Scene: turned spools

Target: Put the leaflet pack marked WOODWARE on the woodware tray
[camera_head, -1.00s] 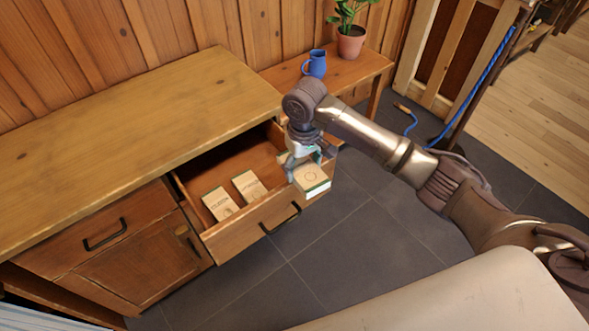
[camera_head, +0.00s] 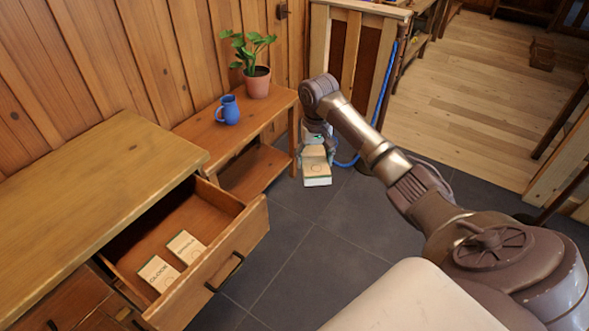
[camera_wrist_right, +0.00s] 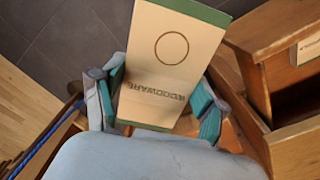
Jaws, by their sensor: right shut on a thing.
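The leaflet pack marked WOODWARE (camera_wrist_right: 172,60) is cream with green edges and a circle on its face. My right gripper (camera_wrist_right: 157,105) is shut on it, a teal-padded finger at each side. In the head view the pack (camera_head: 317,176) hangs from my right gripper (camera_head: 316,150) over the dark floor, to the right of the open drawer and clear of it. The woodware tray is not seen in these views. My left gripper is not in view.
The open drawer (camera_head: 235,246) holds two other packs, one (camera_head: 158,273) beside another (camera_head: 186,247). A low wooden bench (camera_head: 190,128) carries a blue jug (camera_head: 228,110) and a potted plant (camera_head: 257,82). A blue hose (camera_head: 347,162) lies behind my right gripper.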

